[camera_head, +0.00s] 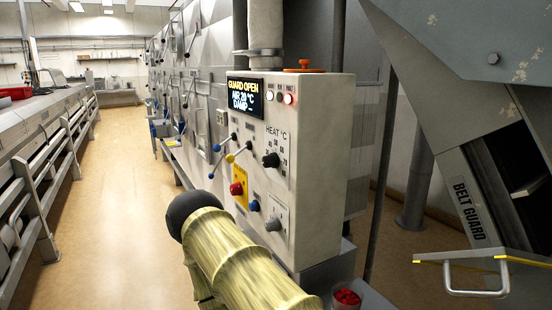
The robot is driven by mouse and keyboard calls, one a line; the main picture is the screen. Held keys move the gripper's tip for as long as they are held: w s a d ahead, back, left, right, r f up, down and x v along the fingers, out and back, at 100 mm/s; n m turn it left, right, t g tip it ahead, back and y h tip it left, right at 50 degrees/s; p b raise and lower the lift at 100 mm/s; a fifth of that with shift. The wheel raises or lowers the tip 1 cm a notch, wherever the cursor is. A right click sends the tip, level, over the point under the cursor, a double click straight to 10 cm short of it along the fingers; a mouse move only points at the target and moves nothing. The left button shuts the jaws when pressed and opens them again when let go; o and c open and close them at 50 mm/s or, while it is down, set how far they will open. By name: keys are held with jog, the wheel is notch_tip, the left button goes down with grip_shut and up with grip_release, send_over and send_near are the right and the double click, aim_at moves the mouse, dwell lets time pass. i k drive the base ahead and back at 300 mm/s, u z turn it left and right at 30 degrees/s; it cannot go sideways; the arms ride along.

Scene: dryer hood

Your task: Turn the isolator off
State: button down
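The grey control box (318,170) stands in the middle of the view. No readable label marks the isolator, so I cannot tell for certain which control it is. Low on the front is a grey rotary switch (274,224) on a pale plate. To its left, a red knob (237,188) sits on a yellow plate (241,174). An orange-red knob (304,67) is on top of the box. The switch positions are too small to read. My arm, in a yellowish sleeve with a dark rounded joint, is in front of the box's lower part. My gripper's fingers are not visible.
The display (243,96) reads GUARD OPEN. A black heat knob (271,160), blue button (254,206) and ball-ended levers (229,152) crowd the front. The belt guard (475,210) and its handle (476,293) are at right. Clear floor (125,220) lies left.

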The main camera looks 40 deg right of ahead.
aim_at(236, 190)
jog(key=u, duration=0.4)
jog(key=k, duration=0.55)
jog(key=u, duration=0.9)
jog(key=i, duration=0.85)
jog(key=z, duration=0.95)
jog(key=i, duration=0.8)
jog(key=z, duration=0.85)
